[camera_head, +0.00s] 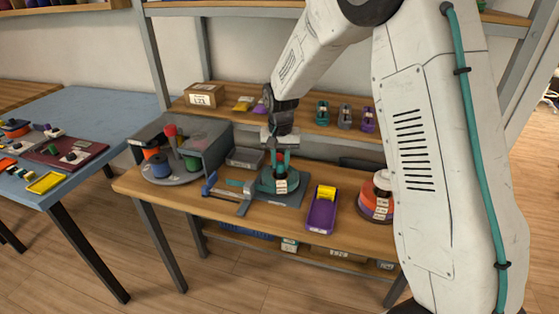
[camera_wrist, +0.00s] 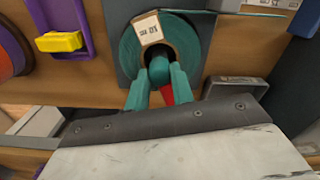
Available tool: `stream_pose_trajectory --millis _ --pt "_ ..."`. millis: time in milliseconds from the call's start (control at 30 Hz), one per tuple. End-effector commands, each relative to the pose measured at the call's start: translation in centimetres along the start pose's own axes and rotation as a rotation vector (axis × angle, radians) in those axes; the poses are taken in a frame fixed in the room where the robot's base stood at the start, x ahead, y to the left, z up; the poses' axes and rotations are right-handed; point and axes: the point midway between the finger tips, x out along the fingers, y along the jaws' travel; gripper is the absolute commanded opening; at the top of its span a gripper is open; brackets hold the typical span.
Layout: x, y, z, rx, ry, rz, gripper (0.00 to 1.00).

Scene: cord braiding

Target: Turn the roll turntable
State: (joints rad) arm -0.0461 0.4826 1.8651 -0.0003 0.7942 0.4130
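A grey round turntable (camera_head: 172,177) stands at the left of the wooden bench, with orange, blue and green spools and a red-topped piece on it. My gripper (camera_head: 281,165) is well to its right, pointing down over a teal roll (camera_head: 266,184) with a white label. In the wrist view the teal fingers (camera_wrist: 159,76) stand on either side of a teal knob (camera_wrist: 159,70) in the middle of the roll (camera_wrist: 196,38). Something red (camera_wrist: 167,95) shows between them. Whether the fingers press on the knob is unclear.
The roll sits on a dark square plate (camera_head: 297,193). A grey clamp-like tool (camera_head: 243,202) lies left of it, a purple tray (camera_head: 321,217) with a yellow piece right of it. A grey box-like housing (camera_head: 214,145) stands behind the turntable. Stacked rolls (camera_head: 376,202) are at the right.

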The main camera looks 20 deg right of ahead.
Motion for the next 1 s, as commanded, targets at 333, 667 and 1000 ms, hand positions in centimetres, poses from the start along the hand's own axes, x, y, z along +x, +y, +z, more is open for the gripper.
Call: stream_pose_trajectory --millis 333,667,1000 --pt "-0.04 -0.22 0.05 -0.015 0.001 -0.001 0.01" --pt "-0.06 -0.18 0.02 -0.111 0.001 -0.002 0.01" --pt "-0.07 -0.15 0.0 -0.278 0.002 -0.002 0.01"
